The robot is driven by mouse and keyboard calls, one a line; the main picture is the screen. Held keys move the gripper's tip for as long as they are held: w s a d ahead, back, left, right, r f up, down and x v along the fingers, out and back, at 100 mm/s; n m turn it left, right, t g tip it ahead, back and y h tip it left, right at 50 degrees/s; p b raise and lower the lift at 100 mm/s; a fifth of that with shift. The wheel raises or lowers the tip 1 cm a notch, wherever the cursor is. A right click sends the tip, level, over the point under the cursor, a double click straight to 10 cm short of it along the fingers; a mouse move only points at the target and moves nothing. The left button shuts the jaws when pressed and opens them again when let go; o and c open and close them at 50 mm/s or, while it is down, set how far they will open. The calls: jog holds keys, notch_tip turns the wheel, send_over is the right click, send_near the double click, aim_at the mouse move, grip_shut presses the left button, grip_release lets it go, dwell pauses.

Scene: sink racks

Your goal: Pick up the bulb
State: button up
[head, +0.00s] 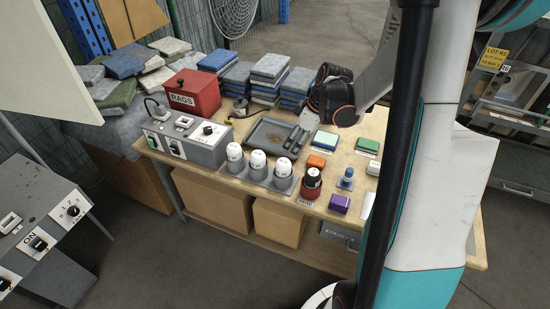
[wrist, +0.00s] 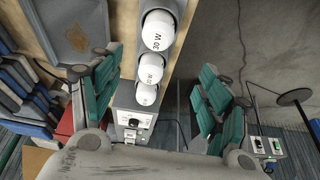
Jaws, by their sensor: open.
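Three white bulbs stand in a row in a grey holder (head: 262,180) near the table's front edge: a left bulb (head: 234,155), a middle bulb (head: 258,162) and a right bulb (head: 283,168). In the wrist view, the bulbs line up between my fingers: a top bulb (wrist: 158,30), a middle bulb (wrist: 150,68) and a lower bulb (wrist: 146,95), with printed wattage marks. My gripper (wrist: 158,78) is open, with teal pads wide apart and nothing held. In the head view, my gripper (head: 299,134) is above the table, behind and right of the row, apart from the bulbs.
A grey control box (head: 188,138) with a knob stands left of the bulbs. A grey tray (head: 268,137) lies behind them. A red and black round item (head: 311,183), a blue-topped piece (head: 346,178) and a purple box (head: 340,203) stand to the right. A red rags box (head: 192,92) is behind.

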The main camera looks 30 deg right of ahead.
aim_at(285, 162)
jog(key=b+x, duration=0.1)
jog(key=x, duration=0.5)
jog(key=d+b+x, duration=0.1)
jog(key=x, duration=0.2)
jog(key=shift+w+b, duration=0.25)
jog(key=shift+b, duration=0.1)
jog(key=shift+s+b+x, duration=0.2)
jog(key=shift+b+x, duration=0.45)
jog(key=shift+x, duration=0.75)
jog(key=shift+s+b+x, duration=0.25)
jog(key=shift+b+x, duration=0.4)
jog(key=shift+x, duration=0.7)
jog(key=c, duration=1.1)
